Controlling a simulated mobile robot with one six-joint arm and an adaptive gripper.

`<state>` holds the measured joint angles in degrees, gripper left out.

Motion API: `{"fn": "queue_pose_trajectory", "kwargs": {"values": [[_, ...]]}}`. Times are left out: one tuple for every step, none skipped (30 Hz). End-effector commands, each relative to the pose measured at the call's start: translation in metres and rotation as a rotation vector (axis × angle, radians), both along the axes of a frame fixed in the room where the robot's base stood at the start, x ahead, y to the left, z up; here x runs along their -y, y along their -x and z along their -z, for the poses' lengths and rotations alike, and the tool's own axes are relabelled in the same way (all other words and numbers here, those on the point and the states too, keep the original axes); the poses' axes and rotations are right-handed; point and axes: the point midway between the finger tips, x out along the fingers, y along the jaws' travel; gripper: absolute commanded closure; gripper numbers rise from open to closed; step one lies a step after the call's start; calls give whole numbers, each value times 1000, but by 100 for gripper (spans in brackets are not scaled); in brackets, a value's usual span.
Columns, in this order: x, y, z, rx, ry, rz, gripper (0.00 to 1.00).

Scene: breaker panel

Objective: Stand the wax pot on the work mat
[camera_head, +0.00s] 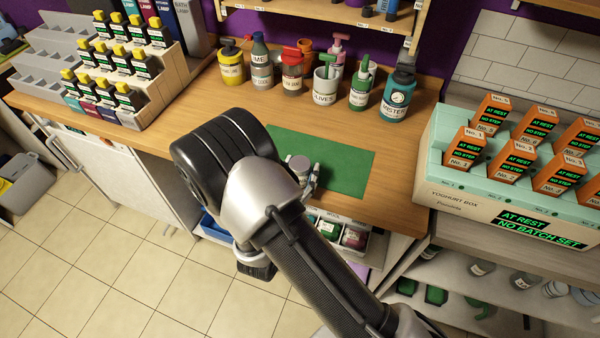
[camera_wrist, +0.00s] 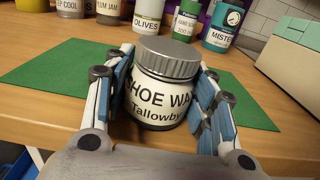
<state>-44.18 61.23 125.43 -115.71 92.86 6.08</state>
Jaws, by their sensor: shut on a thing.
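The wax pot (camera_wrist: 163,88) is a dark jar with a grey ribbed lid and a white label reading "SHOE WA… Tallowby". It is upright between the two blue-padded fingers of my gripper (camera_wrist: 163,105), which is shut on it. In the head view the pot's grey lid (camera_head: 299,163) shows at the front part of the green work mat (camera_head: 347,168). The mat (camera_wrist: 60,75) lies flat on the wooden counter behind and beside the pot in the wrist view. My arm hides part of the mat in the head view. I cannot tell whether the pot's base touches the mat.
Several labelled containers, among them the olives pot (camera_head: 325,88) and a teal mister (camera_head: 397,95), stand behind the mat. A stepped rack of bottles (camera_head: 120,75) is at left. A yoghurt box (camera_head: 470,200) with orange units is at right. The counter's front edge is close.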

Motion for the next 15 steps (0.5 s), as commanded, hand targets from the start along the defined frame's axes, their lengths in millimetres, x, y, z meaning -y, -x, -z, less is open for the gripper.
{"fn": "queue_pose_trajectory", "kwargs": {"values": [[0,0,-1,1,0,0,78],[0,0,-1,1,0,0,78],[0,0,0,1,0,0,78],[0,0,1,1,0,0,78],[0,0,2,1,0,0,78],[0,0,3,1,0,0,78],[0,0,3,0,0,0,48],[0,0,3,0,0,0,46],[0,0,3,0,0,0,43],[0,0,2,0,0,0,41],[0,0,2,0,1,0,39],[0,0,3,0,1,0,36],[0,0,2,0,1,0,34],[0,0,2,0,0,0,32],[0,0,2,0,0,0,30]]}}
